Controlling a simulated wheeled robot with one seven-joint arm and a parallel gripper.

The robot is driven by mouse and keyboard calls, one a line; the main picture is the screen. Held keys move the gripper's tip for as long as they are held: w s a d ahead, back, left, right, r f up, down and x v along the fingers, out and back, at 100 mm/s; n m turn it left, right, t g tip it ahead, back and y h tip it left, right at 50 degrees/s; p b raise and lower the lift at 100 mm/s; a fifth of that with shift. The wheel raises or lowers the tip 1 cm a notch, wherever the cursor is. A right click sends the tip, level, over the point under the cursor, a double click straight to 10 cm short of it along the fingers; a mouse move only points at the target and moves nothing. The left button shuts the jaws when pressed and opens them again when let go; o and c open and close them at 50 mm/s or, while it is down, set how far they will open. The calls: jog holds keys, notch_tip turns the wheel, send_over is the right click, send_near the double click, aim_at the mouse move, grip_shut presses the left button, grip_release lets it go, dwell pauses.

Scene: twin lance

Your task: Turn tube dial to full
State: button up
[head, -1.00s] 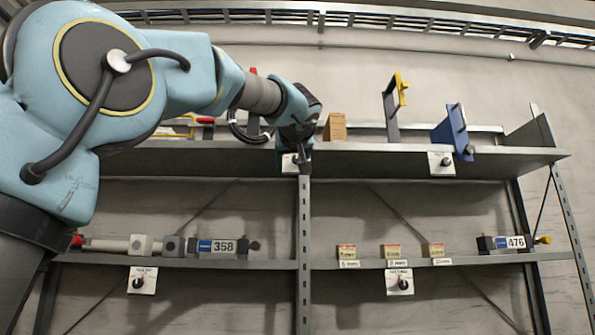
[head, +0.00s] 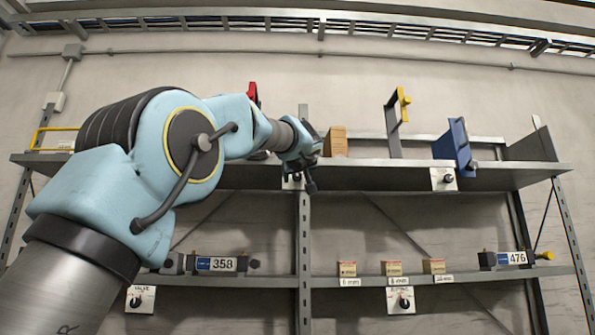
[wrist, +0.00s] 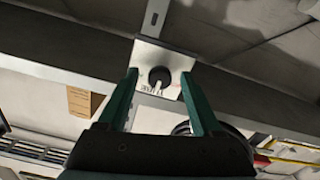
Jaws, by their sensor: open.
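A white plate with a black dial (wrist: 159,78) is fixed to the front edge of the upper shelf, at the middle post. The dial's plate also shows in the head view (head: 291,183), partly hidden by my gripper (head: 309,180). In the wrist view my gripper (wrist: 159,88) is open, its green fingers on either side of the dial with a gap on both sides. I cannot tell how far the fingertips are from the plate. The plate's lettering is upside down and too small to read surely. The dial's pointer setting is unclear.
Similar dials sit at the upper right (head: 447,179), lower left (head: 136,302) and lower middle (head: 404,301). A cardboard box (head: 335,142), a yellow-handled item (head: 399,110) and a blue one (head: 456,145) stand on the upper shelf. The lower shelf (head: 365,279) holds small boxes and numbered units.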

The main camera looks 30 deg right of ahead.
grip_shut()
dwell(0.6)
